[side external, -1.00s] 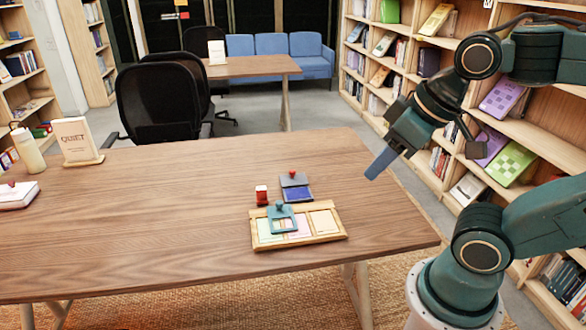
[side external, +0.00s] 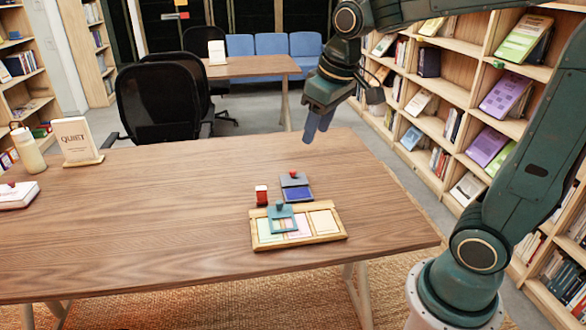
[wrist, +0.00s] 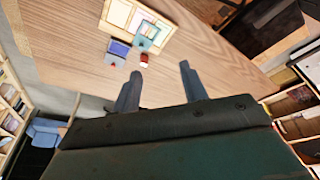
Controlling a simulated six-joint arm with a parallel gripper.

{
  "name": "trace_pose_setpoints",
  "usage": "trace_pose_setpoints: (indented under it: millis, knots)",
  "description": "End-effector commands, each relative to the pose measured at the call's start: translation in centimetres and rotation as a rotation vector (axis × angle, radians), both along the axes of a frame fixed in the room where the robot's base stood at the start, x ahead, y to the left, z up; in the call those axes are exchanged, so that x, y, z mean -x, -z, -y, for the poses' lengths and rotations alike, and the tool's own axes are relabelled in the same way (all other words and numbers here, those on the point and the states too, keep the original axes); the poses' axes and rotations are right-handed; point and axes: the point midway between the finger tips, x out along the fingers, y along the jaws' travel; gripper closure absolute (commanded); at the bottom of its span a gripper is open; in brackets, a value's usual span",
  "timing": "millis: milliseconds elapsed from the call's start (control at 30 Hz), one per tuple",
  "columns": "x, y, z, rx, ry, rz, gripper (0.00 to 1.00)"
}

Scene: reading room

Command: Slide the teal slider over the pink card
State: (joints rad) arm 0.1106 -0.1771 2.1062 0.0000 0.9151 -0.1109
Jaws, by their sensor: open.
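The teal slider (side external: 269,219), a square frame with a knob on top, sits on the wooden card tray (side external: 297,241). It lies across the border between the green card (side external: 264,234) on the left and the pink card (side external: 302,231) in the middle, partly covering both. A cream card (side external: 323,222) fills the right place. In the wrist view the slider (wrist: 148,32) shows on the tray near the top. My gripper (side external: 318,130) is open and empty, high above the table's far right part, behind and above the tray. Its two fingers (wrist: 160,80) are apart with nothing between them.
A red stamp (side external: 262,195) and a blue ink pad (side external: 298,194) with a grey lid stand just behind the tray. A QUIET sign (side external: 76,140), a bottle (side external: 28,152) and a white book (side external: 16,196) are at far left. The table's middle is clear.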

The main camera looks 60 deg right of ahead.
Motion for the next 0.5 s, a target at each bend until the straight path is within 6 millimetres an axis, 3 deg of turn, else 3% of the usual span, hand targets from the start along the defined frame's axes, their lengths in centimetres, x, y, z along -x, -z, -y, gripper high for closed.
trace_pose_setpoints:
  millis: [500]
  knots:
    - [-9.9,5.8,4.4,-0.004,0.005,-0.136,0.57]
